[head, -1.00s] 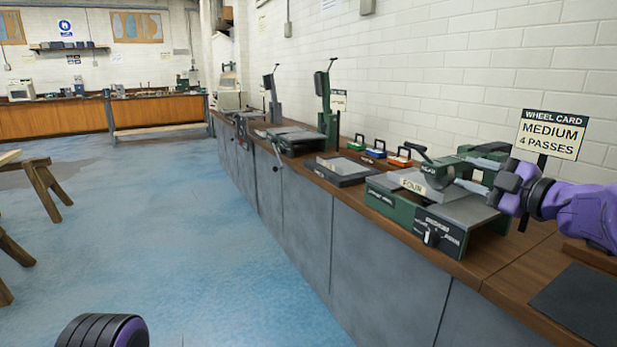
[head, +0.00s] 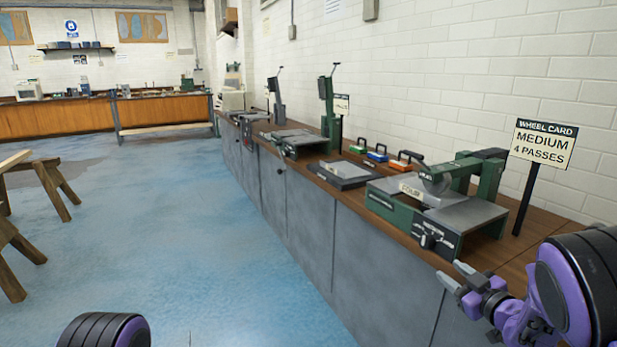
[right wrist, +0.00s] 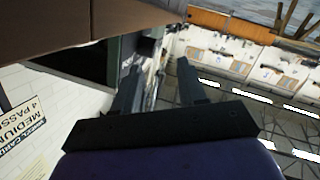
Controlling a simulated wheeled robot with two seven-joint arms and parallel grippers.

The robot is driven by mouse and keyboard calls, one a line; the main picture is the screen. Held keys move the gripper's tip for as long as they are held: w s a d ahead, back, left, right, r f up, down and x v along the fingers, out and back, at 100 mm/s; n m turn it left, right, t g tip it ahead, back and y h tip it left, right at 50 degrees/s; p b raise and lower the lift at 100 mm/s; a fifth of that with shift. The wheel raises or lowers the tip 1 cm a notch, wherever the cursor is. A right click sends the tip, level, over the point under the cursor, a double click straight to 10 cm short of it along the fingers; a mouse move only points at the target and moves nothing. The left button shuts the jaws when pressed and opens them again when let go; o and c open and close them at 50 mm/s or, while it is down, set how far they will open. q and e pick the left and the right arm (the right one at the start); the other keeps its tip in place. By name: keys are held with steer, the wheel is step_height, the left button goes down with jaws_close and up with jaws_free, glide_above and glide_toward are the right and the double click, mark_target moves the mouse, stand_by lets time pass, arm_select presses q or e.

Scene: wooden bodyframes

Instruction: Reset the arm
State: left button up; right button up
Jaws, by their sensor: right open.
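My right arm comes in from the lower right in the head view, purple and black. Its right gripper (head: 455,276) is open and empty, in front of the bench edge and below the green machine (head: 440,220). The right wrist view shows its two dark fingers (right wrist: 160,78) spread apart with nothing between them. A black and purple rounded part of mine shows at the bottom left of the head view. My left gripper is not seen.
A long wooden bench (head: 515,255) with grey cabinet fronts runs along the right wall. A wheel card sign (head: 542,144) reads "MEDIUM 4 PASSES". Small coloured-block tools (head: 377,154) stand farther along. Wooden trestles (head: 50,190) stand left; the blue floor between is clear.

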steer(key=s+a+f+m+g+h+p, duration=0.2)
steer(key=s+f+m+g+h+p, duration=0.6)
steer(key=s+f, duration=1.2)
steer(key=s+a+f+m+g, duration=0.1)
steer(key=s+f+m+g, duration=0.1)
steer(key=s, duration=0.9)
steer(key=s+a+f+m+g+b, duration=0.1)
steer(key=s+f+m, duration=0.3)
steer(key=s, duration=0.6)
steer(key=shift+s+g+y, duration=0.3)
steer(key=shift+s+g, duration=0.05)
steer(key=shift+g, duration=0.55)
steer(key=shift+w, duration=0.1)
steer(key=shift+d, duration=0.1)
